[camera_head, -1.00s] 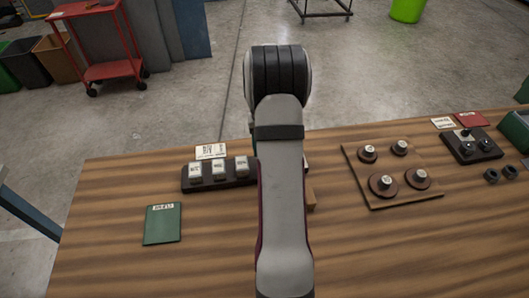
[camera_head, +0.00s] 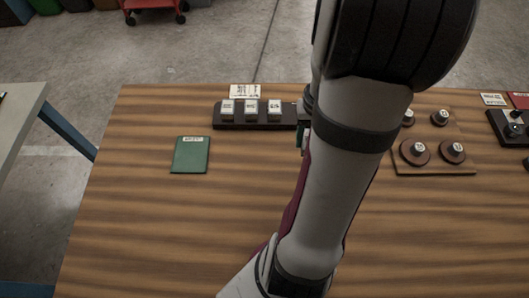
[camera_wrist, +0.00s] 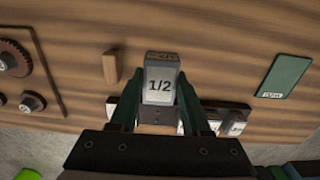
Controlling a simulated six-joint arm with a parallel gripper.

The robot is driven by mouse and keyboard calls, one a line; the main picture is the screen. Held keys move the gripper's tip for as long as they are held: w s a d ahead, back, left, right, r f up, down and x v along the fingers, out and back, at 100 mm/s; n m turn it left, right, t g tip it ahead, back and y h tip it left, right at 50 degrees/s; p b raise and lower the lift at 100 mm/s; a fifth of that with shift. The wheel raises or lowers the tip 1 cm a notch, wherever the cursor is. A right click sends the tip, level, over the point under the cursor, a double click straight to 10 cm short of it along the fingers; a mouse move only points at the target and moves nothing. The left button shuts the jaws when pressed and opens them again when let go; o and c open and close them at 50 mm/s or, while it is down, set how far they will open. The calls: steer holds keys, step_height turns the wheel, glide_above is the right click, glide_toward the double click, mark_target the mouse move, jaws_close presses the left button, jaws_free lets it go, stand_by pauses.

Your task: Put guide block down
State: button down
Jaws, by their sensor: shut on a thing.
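The guide block (camera_wrist: 158,85), a grey-white block marked "1/2", sits between the green fingers of my gripper (camera_wrist: 159,98) in the wrist view. My gripper is shut on it. A dark rack (camera_head: 228,124) with several slots holds white-faced blocks (camera_head: 251,108) in the head view. It also shows in the wrist view (camera_wrist: 160,116), behind and partly under the fingers. In the head view my arm hides the held block and the rack's right end; only a bit of my gripper (camera_head: 302,138) shows there. I cannot tell whether the held block touches the rack or table.
A small wooden bar (camera_wrist: 110,68) lies beside the held block in the wrist view. A green booklet (camera_head: 190,155) lies left on the table. A board with round knobbed discs (camera_head: 435,170) is to the right. A white card (camera_head: 245,91) lies behind the rack. The front table is clear.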

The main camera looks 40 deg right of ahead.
steer(key=a+f, duration=0.1)
steer(key=a, duration=0.1)
glide_above(262, 159)
steer(key=f, duration=0.5)
steer(key=shift+s+d+f, duration=0.1)
steer(key=shift+s+f, duration=0.3)
steer(key=shift+w+f, duration=0.15)
steer(key=shift+f, duration=0.95)
steer(key=shift+w+f, duration=0.15)
steer(key=shift+f, duration=0.95)
steer(key=shift+f, duration=0.1)
steer(key=shift+c, duration=1.8)
jaws_free()
